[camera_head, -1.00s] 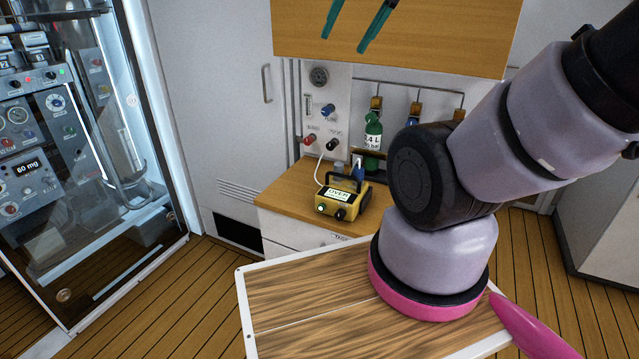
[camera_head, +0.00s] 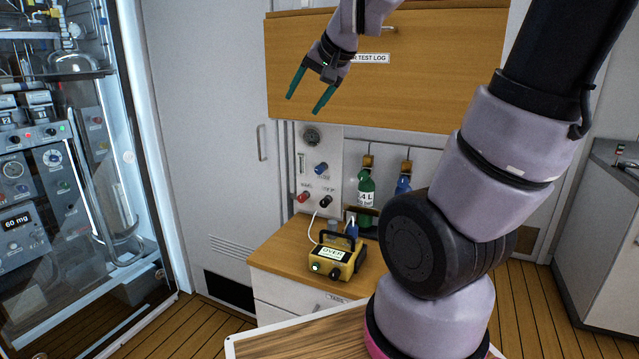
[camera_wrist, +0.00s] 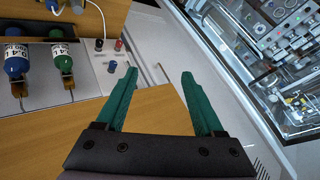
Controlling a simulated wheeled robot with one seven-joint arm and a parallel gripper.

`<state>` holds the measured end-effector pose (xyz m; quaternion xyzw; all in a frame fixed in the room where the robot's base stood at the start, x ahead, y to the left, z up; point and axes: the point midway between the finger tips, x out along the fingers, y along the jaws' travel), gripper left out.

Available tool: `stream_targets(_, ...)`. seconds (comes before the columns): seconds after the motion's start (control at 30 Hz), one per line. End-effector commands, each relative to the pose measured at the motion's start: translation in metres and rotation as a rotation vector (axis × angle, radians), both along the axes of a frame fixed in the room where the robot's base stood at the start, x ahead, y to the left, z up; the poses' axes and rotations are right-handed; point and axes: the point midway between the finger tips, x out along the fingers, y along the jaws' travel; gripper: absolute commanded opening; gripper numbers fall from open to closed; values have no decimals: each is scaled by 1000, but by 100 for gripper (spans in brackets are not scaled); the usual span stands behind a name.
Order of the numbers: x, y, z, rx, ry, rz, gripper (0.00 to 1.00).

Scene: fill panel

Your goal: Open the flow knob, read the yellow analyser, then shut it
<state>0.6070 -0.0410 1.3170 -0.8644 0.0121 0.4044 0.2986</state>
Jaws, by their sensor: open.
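The yellow analyser (camera_head: 347,272) sits on the wooden counter; its lit screen seems to read "OVER". Above it, a pale panel (camera_head: 334,143) carries a round gauge, a blue knob (camera_head: 321,168), a red knob (camera_head: 303,197) and a black knob (camera_head: 325,201). Their labels are too small to read surely, so I cannot tell which is the flow knob. My gripper (camera_head: 304,105) is open and empty, in front of the wooden cabinet, above the knobs in the picture. In the wrist view, my gripper's green fingers (camera_wrist: 159,72) are apart, with the blue knob (camera_wrist: 112,66) beyond the left fingertip.
The overhanging wooden cabinet (camera_head: 430,95) is close behind my gripper. A green bottle (camera_head: 365,187) and a blue bottle (camera_head: 403,185) hang right of the panel. A white cable runs down to the analyser. A glass-fronted equipment cabinet (camera_head: 75,190) stands at left.

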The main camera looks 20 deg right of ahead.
Motion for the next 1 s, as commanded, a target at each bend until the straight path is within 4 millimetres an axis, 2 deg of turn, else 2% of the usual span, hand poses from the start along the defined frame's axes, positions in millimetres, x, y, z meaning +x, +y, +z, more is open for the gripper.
stream_targets(0.03,24,3,-11,9,-3,-24,70)
stream_targets(0.2,98,2,-48,14,-53,-148,70)
stream_targets(0.4,167,-9,-109,-67,-113,-313,70)
stream_targets(0.5,192,-18,-143,-144,-147,-392,70)
stream_targets(0.7,220,-39,-209,-360,-235,-524,70)
stream_targets(0.9,225,-56,-261,-643,-357,-594,70)
stream_targets(1.0,222,-59,-278,-782,-423,-600,70)
